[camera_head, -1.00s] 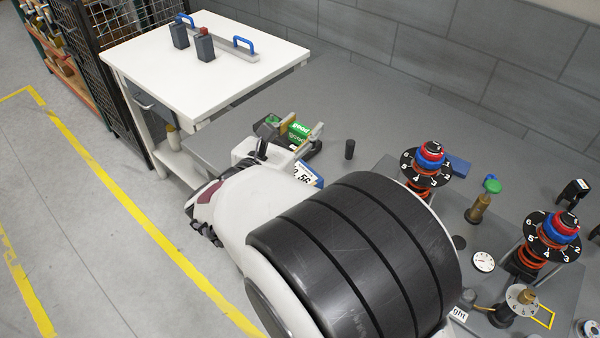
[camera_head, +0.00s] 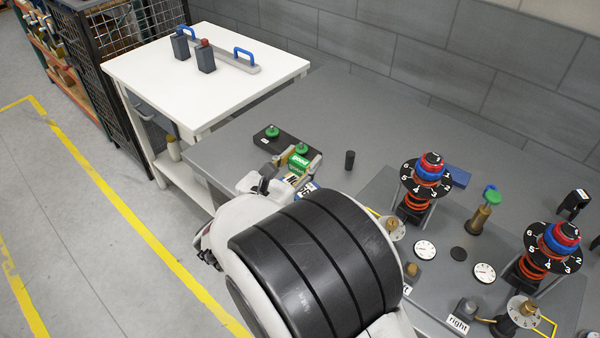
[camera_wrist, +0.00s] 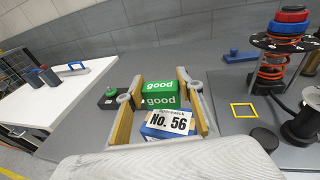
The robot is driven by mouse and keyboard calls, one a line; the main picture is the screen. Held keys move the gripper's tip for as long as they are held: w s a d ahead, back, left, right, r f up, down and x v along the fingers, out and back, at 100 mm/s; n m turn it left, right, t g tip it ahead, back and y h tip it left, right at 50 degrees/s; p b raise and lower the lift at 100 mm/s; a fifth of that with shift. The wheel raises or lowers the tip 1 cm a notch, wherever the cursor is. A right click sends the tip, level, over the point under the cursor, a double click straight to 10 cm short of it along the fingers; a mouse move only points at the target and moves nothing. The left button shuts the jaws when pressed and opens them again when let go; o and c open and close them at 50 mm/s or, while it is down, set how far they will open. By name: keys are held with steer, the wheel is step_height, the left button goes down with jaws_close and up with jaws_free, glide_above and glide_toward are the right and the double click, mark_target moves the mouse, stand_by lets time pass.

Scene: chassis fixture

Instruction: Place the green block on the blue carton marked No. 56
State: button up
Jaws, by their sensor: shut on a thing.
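The green block (camera_wrist: 160,96), lettered "good", sits between the two yellow-padded fingers of my gripper (camera_wrist: 160,80), which is shut on it. In the head view the block (camera_head: 298,162) also shows between the fingers, just beyond my wrist. The blue carton (camera_wrist: 151,132) with its white "No. 56" label lies directly below and in front of the block in the wrist view. Whether block and carton touch cannot be told. In the head view my arm hides most of the carton, and part of its label shows.
A black base with a green knob (camera_head: 273,133) stands beyond the gripper. A small black cylinder (camera_head: 350,159) stands to its right. Spring-mounted dials (camera_head: 425,180) and gauges fill the right side. A white table (camera_head: 150,70) stands at the left. The grey bench behind is mostly clear.

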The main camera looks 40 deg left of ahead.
mark_target(300, 173)
steer(key=shift+f, duration=0.2)
steer(key=shift+f, duration=1.8)
steer(key=shift+f, duration=0.15)
steer(key=o, duration=0.9)
steer(key=shift+r, duration=0.2)
steer(key=shift+s+d+r, duration=0.1)
steer(key=shift+s, duration=0.45)
steer(key=v, duration=1.1)
steer(key=shift+w, duration=0.15)
